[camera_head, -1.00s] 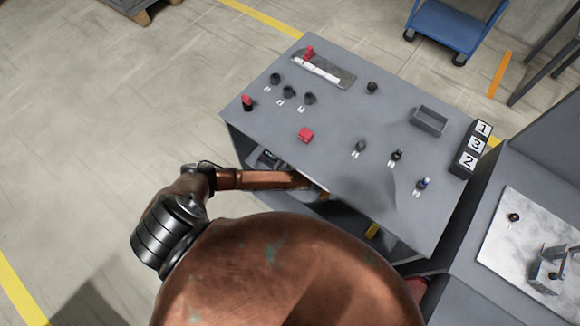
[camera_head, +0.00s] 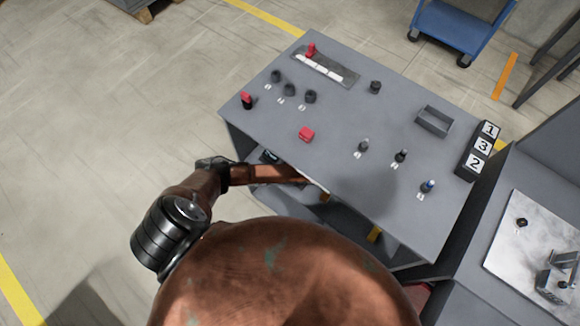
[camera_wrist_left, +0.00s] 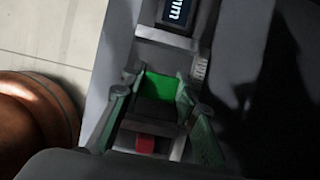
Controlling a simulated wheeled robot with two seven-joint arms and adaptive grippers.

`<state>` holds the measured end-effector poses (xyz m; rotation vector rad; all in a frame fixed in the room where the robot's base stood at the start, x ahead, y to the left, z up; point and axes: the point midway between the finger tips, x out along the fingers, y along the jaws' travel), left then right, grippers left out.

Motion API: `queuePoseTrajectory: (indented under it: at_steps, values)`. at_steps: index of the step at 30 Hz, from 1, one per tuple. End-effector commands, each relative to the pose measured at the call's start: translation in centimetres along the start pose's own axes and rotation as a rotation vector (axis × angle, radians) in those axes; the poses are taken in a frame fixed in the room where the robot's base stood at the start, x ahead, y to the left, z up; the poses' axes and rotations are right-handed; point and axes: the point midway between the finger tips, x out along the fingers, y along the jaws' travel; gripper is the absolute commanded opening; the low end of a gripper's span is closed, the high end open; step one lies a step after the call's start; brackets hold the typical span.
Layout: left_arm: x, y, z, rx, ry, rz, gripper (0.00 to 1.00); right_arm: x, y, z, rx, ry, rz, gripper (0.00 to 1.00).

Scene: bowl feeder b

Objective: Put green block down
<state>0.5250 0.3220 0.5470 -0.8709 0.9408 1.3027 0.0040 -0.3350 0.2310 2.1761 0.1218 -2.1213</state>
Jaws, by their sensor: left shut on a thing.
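The green block (camera_wrist_left: 160,86) shows in the left wrist view, between the two fingers of my left gripper (camera_wrist_left: 162,97). The gripper is shut on it. Its top face is bright green and its near side is in dark shadow. Below the block is a grey surface, and I cannot tell whether the block touches it. In the head view my left forearm reaches to the near edge of the grey table (camera_head: 330,110), whose edge hides the gripper and block. My right gripper is in neither view.
A device with a lit "mm" display (camera_wrist_left: 177,12) lies just beyond the block. A small red part (camera_wrist_left: 145,144) shows nearer the wrist.

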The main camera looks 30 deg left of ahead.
Motion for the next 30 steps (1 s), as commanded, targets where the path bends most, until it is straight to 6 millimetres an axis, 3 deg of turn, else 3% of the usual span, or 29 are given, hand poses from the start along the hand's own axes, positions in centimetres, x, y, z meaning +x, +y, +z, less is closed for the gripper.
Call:
queuePoseTrajectory:
  at_steps: [2,3,9,20,26,30]
  values:
    - [0.3,0.0,-0.1,0.0,0.0,0.001,0.0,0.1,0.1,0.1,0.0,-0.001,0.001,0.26]
    - [0.2,0.0,-0.1,0.0,0.0,0.001,0.31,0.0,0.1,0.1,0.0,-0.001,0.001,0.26]
    - [0.2,0.1,-0.1,0.0,0.0,0.001,0.45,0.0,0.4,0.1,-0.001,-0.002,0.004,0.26]
    - [-0.2,0.0,0.1,0.0,0.0,-0.001,0.46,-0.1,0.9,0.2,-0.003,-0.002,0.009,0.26]
    - [-3.4,-0.1,0.1,0.0,0.002,-0.004,0.46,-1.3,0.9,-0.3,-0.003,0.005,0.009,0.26]
    - [-4.5,0.0,-3.2,0.004,0.004,0.0,0.46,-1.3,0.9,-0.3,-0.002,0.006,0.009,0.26]
